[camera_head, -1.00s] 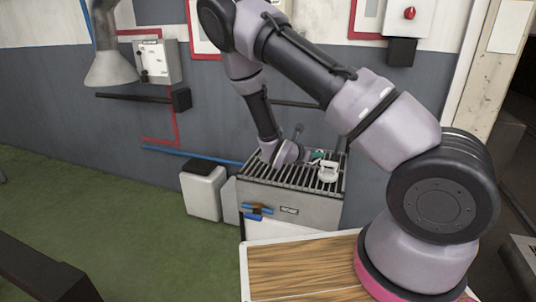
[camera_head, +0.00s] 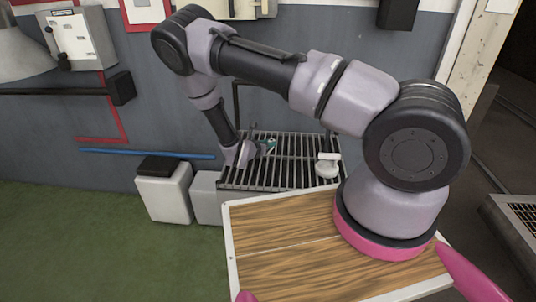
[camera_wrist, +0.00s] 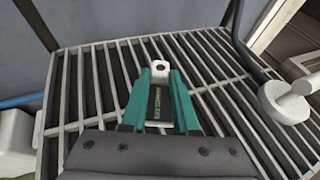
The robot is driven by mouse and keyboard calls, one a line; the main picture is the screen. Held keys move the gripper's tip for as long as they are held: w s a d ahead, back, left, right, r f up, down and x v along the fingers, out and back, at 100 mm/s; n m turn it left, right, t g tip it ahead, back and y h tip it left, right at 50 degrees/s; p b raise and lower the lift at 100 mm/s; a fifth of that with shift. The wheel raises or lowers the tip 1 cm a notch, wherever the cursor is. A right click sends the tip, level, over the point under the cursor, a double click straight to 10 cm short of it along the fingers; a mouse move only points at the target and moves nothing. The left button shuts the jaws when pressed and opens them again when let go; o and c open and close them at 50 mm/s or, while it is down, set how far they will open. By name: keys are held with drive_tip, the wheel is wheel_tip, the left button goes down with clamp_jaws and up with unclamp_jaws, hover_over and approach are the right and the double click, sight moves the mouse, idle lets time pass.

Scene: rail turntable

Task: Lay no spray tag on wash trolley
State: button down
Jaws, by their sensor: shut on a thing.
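My gripper (camera_head: 268,145) is over the slatted top of the wash trolley (camera_head: 290,178), toward its left side. In the wrist view its green fingers (camera_wrist: 160,80) are shut on a small tag (camera_wrist: 159,103). The tag has a dark face with light lettering too small to read, and a pale end with a hole that points away from my wrist. The grey grating (camera_wrist: 98,80) spreads beneath and around the fingers. I cannot tell whether the tag touches the slats or is just above them.
A round whitish fitting with a handle (camera_head: 327,166) sits on the right of the grating, also in the wrist view (camera_wrist: 285,102). A dark bent bar (camera_head: 236,105) rises at the back. A white bin (camera_head: 165,195) stands left of the trolley. The left slats are clear.

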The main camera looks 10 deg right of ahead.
sight(268, 158)
drive_tip(key=shift+f, duration=2.35)
drive_tip(key=shift+f, duration=0.1)
drive_tip(key=c, duration=0.7)
unclamp_jaws()
